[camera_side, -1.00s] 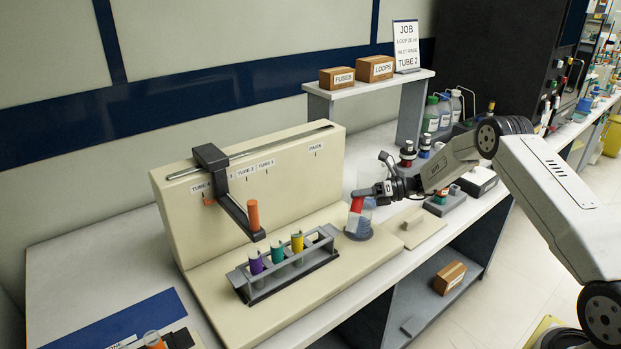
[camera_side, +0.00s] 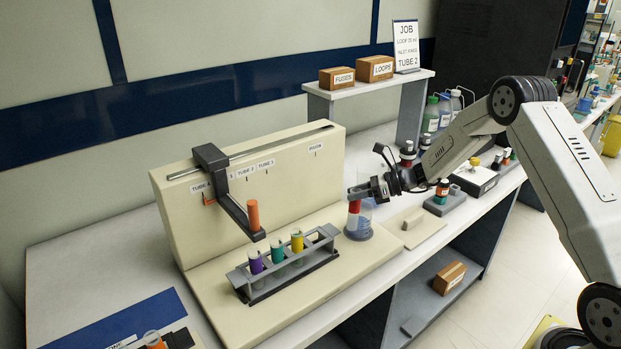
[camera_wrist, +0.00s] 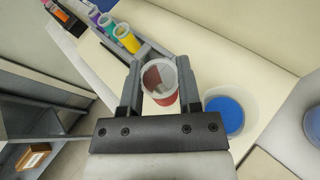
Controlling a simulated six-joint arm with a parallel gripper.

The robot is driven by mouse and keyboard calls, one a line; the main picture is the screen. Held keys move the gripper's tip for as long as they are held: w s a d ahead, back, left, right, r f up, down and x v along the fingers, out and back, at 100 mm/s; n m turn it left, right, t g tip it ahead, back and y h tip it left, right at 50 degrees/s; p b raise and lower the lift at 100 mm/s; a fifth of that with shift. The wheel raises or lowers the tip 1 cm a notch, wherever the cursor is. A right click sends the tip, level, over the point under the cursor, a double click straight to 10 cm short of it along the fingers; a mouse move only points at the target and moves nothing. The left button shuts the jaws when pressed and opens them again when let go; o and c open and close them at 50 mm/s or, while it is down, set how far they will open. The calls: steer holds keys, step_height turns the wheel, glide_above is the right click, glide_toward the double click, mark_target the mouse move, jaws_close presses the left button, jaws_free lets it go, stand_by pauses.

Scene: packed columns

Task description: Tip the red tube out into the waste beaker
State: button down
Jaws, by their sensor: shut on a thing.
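My gripper (camera_side: 360,191) is shut on the red tube (camera_side: 354,208) and holds it near upright. In the wrist view the red tube (camera_wrist: 162,98) sits between both fingers, its open mouth facing the camera. Its inside looks part grey and part dark red; I cannot tell what it holds. The clear waste beaker (camera_side: 364,228) stands on the cream base with blue in its bottom. In the side view the tube overlaps the beaker's upper left. In the wrist view the beaker (camera_wrist: 246,109) is just right of the tube and gripper.
A grey rack (camera_side: 262,291) holds purple, green and yellow tubes to the left. A dark sliding arm (camera_side: 238,213) with an orange piece stands above it. A cream block (camera_side: 413,221) lies right of the beaker. Bottles and a shelf (camera_side: 370,87) stand behind.

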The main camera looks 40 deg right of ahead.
steer(key=shift+r, duration=2.3)
steer(key=shift+n+h, duration=0.6)
steer(key=shift+s+a, duration=0.45)
steer(key=shift+a, duration=0.3)
steer(key=s+a+f+m+t+h, duration=0.1)
steer(key=s+a+m+t+h, duration=0.1)
steer(key=s+a, duration=0.5)
steer(key=shift+s+a+m+t+h, duration=0.35)
steer(key=shift+s+m+h, duration=0.2)
steer(key=shift+s, duration=1.55)
